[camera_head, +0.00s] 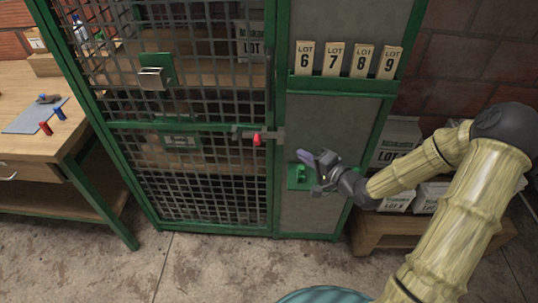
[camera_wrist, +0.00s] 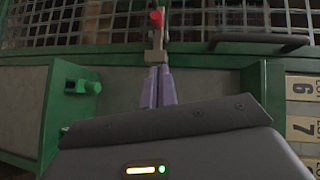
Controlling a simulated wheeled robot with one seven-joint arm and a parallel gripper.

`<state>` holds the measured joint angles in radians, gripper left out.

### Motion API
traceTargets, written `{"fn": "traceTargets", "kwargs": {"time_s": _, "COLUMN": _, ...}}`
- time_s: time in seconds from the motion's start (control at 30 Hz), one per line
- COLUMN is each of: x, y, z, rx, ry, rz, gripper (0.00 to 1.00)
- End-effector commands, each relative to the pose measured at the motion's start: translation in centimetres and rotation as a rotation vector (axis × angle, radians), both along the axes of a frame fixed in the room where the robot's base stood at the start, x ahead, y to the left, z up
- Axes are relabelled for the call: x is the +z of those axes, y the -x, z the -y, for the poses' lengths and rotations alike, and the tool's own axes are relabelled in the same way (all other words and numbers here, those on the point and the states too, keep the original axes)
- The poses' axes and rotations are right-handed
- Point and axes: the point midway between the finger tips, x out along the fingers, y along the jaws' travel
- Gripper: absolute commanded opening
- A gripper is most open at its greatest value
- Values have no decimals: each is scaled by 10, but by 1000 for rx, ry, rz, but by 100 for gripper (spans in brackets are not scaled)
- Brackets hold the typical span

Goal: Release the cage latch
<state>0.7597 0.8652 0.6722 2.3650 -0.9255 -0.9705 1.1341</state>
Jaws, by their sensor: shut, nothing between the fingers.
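The cage latch (camera_head: 262,136) is a grey metal bar with a red knob on the right edge of the green mesh cage door. The latch also shows at the top of the wrist view (camera_wrist: 156,40), its red knob uppermost. My gripper (camera_head: 312,158) is to the right of the latch and slightly lower, in front of the grey panel. Its purple fingers are together and empty. In the wrist view the fingertips (camera_wrist: 158,70) line up with the latch's grey end; I cannot tell whether they touch it.
A green bracket (camera_head: 299,174) sits on the panel just beside my gripper. A grey box on a green plate (camera_head: 153,77) is on the upper mesh. Lot tags (camera_head: 333,59) stand in a row above. A wooden workbench (camera_head: 35,150) is left; a low wooden stand (camera_head: 400,226) is right.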

Motion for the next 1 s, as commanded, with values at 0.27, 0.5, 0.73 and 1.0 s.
{"fn": "traceTargets", "kwargs": {"time_s": 0.27, "x": 3, "y": 0, "z": 0, "rx": -1, "ry": -18, "rz": 5, "gripper": 0}}
{"fn": "traceTargets", "kwargs": {"time_s": 0.5, "x": 0, "y": -7, "z": -8, "rx": 3, "ry": -16, "rz": 5, "gripper": 0}}
{"fn": "traceTargets", "kwargs": {"time_s": 0.73, "x": -6, "y": -33, "z": -31, "rx": 3, "ry": -15, "rz": 6, "gripper": 0}}
{"fn": "traceTargets", "kwargs": {"time_s": 1.0, "x": -13, "y": -68, "z": -63, "rx": 2, "ry": -15, "rz": 6, "gripper": 0}}
